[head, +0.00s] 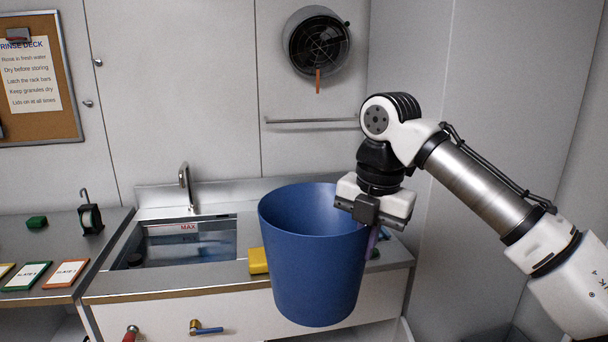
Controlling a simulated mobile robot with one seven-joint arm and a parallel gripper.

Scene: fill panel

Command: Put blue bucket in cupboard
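The blue bucket (312,262) hangs upright in the middle of the head view, in front of the counter's edge and covering part of it. It looks empty where its inside shows. My gripper (367,222) points down at the bucket's right rim and is shut on its wall; the fingertips are mostly hidden. I cannot tell any cupboard for certain. An open space (62,326) shows under the left counter, and plain white panels with small round knobs cover the back wall.
A sink (185,243) with a tap (185,180) is left of the bucket. A yellow block (259,261) lies behind the bucket. Cards (66,273) and a green block (37,222) lie on the left counter. A valve with a blue lever (205,329) sticks out from the counter front.

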